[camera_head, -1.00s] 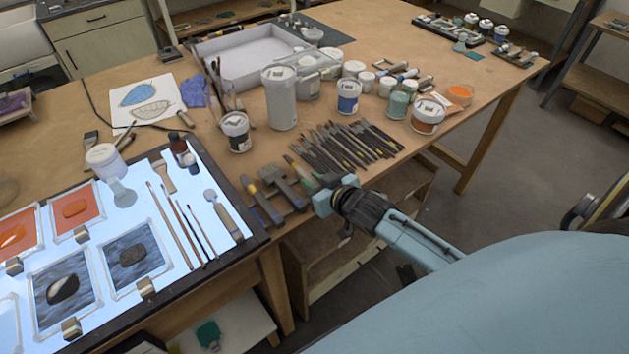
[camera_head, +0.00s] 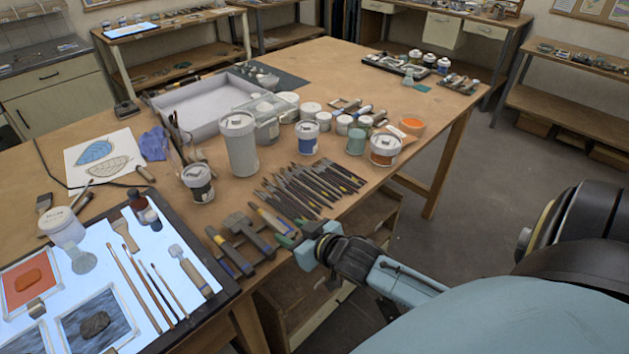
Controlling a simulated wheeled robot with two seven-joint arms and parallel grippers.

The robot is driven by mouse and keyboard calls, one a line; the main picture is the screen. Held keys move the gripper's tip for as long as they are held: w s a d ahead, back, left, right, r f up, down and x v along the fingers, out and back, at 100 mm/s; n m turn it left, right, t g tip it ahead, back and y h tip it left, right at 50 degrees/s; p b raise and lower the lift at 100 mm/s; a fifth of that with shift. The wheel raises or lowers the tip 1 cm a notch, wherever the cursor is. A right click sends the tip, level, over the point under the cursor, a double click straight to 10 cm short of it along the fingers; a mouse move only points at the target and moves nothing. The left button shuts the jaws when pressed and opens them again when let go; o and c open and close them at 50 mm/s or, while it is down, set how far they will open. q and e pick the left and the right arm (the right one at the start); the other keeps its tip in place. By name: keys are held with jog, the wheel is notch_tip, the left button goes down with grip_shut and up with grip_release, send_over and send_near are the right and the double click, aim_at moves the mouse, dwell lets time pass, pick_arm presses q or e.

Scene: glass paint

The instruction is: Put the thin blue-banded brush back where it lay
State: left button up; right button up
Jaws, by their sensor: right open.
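Several thin brushes and tools lie side by side in a dark row (camera_head: 307,188) on the wooden table, with some bluish and yellow parts. Three slim brushes (camera_head: 150,285) lie on the lit panel at lower left. I cannot tell which brush is the thin blue-banded one; the bands are too small. My right gripper (camera_head: 298,243) is open at the table's front edge, beside the handled scrapers (camera_head: 250,234) and just in front of the brush row. No brush shows clearly in it, and its fingertips are partly hard to make out. My left gripper is out of view.
A grey tray (camera_head: 215,100) lies further back. A shelf is under the table. Open floor (camera_head: 455,190) lies to the right.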

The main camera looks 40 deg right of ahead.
jog(key=v, duration=0.8)
jog(key=shift+s, duration=0.25)
jog(key=shift+r, duration=0.1)
jog(key=s+d+f+g+h+b, duration=0.1)
jog(key=s+f+g+b, duration=0.25)
jog(key=f, duration=1.25)
jog(key=s+d+f+g+b, duration=0.15)
jog(key=s+f, duration=0.35)
jog(key=f, duration=1.1)
jog(key=s+a+f+g+b, duration=0.2)
jog(key=s+a+f+g, duration=0.1)
jog(key=s+f, duration=0.8)
jog(key=s+a+f+n+g+b, duration=0.1)
jog(key=s+a+f+g+b, duration=0.2)
jog(key=s+f, duration=0.8)
jog(key=shift+s+a+n+g, duration=0.3)
jog(key=shift+s+a+g, duration=0.4)
jog(key=shift+a, duration=0.15)
